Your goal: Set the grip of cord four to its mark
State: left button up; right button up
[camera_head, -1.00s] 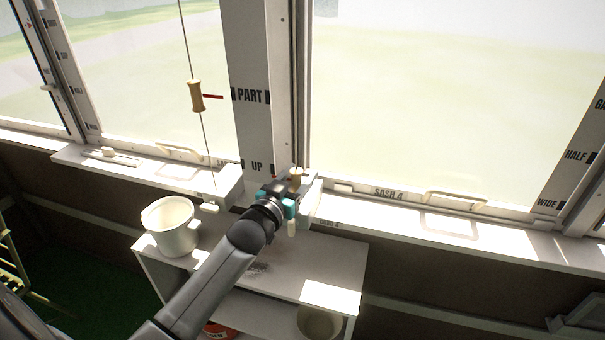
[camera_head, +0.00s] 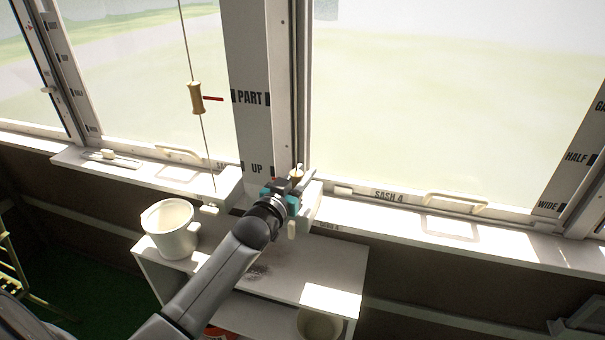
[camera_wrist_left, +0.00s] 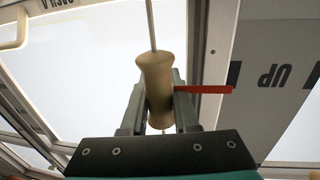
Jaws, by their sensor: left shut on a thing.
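My left gripper (camera_head: 292,188) is at the post between the two windows. In the left wrist view its fingers (camera_wrist_left: 158,103) are shut around a tan, spool-shaped wooden grip (camera_wrist_left: 154,72) on a thin cord (camera_wrist_left: 150,25). A red pointer (camera_wrist_left: 203,89) sticks out beside the grip. It reaches near the black mark (camera_wrist_left: 234,73) by the word UP, which appears upside down there. The pointer lies a little lower in that picture than the mark's middle. In the head view only the top of the grip (camera_head: 297,174) shows; the gripper hides the rest. My right gripper is not in view.
Another wooden grip (camera_head: 195,98) hangs on a cord at left, its red pointer (camera_head: 213,99) level with PART (camera_head: 250,98). A white bucket (camera_head: 170,232) stands on the white shelf unit (camera_head: 333,262) below. The window sill (camera_head: 400,233) runs right of my gripper.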

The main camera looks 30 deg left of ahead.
pick_arm(q)
grip_shut()
dwell(0.8)
notch_tip(320, 180, up, 18)
jog(key=p, duration=1.8)
jog(key=shift+r, duration=0.2)
jog(key=o, duration=0.8)
grip_release()
jog(key=shift+f, duration=0.15)
jog(key=s+d, duration=0.1)
jog(key=s, duration=1.4)
jog(key=shift+b, duration=0.35)
jog(key=shift+d, duration=0.1)
